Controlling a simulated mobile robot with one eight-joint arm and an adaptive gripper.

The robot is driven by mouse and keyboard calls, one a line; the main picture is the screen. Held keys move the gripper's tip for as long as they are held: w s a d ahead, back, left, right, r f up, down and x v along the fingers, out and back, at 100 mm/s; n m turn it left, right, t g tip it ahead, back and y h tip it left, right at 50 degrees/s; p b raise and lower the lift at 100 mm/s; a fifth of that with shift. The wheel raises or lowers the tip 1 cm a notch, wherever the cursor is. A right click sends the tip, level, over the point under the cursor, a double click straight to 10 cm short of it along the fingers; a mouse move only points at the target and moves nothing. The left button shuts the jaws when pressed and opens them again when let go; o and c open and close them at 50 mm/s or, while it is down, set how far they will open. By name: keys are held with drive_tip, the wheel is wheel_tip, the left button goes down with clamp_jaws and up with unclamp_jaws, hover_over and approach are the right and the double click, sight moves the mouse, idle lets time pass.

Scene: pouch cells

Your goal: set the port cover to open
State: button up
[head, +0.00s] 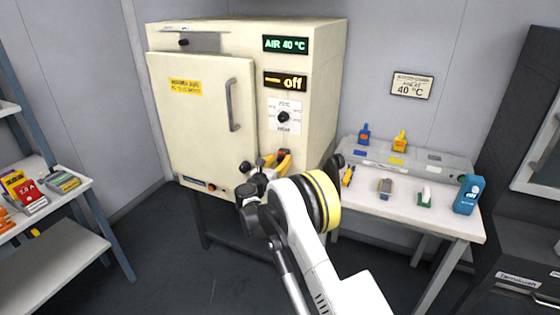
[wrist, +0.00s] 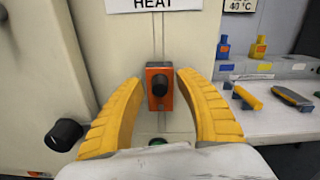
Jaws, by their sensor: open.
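The cream oven cabinet (head: 325,80) stands in the middle of the head view. My gripper (head: 277,158) is in front of the cabinet's lower right front. In the wrist view my gripper (wrist: 163,105) is open, with its yellow fingers on either side of a red-orange block (wrist: 158,76) with a black knob (wrist: 158,88). I cannot tell whether the fingers touch it.
The cabinet door (head: 205,125) is shut, with a grey handle (head: 233,105). A white table (head: 400,208) with bottles and small tools stands right; a shelf (head: 50,265) stands left.

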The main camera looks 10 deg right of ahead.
clamp_jaws()
drive_tip(key=shift+d, duration=0.1)
drive_tip(key=d+f+m+b, duration=0.1)
drive_tip(key=m, duration=0.3)
drive_tip(key=s+d+m+b, duration=0.1)
drive_tip(key=m, duration=0.3)
drive_tip(key=s+d+f+m+b, duration=0.1)
drive_tip(key=m, duration=0.3)
drive_tip(key=shift+s+f+m+b, duration=0.2)
drive_tip(key=shift+f+m+b, duration=0.1)
drive_tip(key=shift+f+b, duration=0.05)
drive_tip(key=m, duration=0.1)
drive_tip(key=f+m+b, duration=0.1)
drive_tip(key=m, duration=0.1)
drive_tip(key=f+m, duration=0.1)
drive_tip(key=m, duration=0.1)
drive_tip(key=shift+s+d, duration=0.15)
drive_tip(key=shift+d, duration=0.1)
drive_tip(key=shift+m, duration=0.3)
